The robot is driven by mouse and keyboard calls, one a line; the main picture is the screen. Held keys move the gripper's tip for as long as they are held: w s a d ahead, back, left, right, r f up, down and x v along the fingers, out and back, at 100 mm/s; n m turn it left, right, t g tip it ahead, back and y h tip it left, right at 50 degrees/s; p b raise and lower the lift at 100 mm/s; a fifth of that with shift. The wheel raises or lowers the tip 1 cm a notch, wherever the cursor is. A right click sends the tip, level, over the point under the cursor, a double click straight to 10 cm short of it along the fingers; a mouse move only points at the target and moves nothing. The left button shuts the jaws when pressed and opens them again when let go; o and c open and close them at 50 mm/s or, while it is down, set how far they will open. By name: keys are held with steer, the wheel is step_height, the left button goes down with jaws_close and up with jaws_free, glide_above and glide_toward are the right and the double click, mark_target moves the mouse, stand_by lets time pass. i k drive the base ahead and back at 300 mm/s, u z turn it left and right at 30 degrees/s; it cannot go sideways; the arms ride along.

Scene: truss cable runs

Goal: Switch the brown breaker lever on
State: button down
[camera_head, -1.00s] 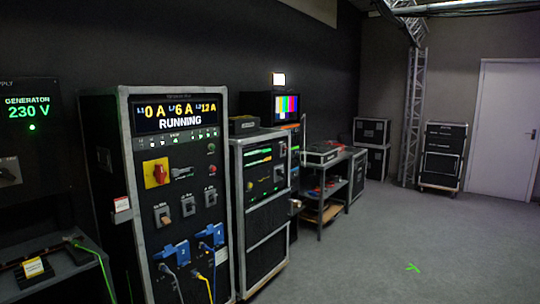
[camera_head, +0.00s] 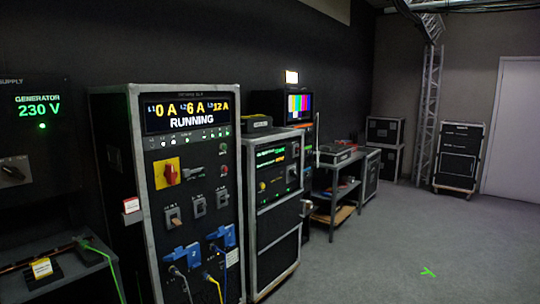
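The brown breaker lever (camera_head: 174,219) is the leftmost of three breakers in a row on the front of the tall power rack (camera_head: 235,165). The rack's display (camera_head: 187,114) reads L1 0 A, L2 6 A, L3 12 A and RUNNING. My gripper is not in view.
A red rotary switch (camera_head: 168,173) on a yellow plate sits above the breakers. Blue connectors (camera_head: 182,256) with cables hang below them. A bench (camera_head: 75,287) with a green cable stands at left. The grey floor (camera_head: 370,260) at right is clear.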

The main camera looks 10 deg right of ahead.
mark_target(176, 221)
steer(key=i, duration=1)
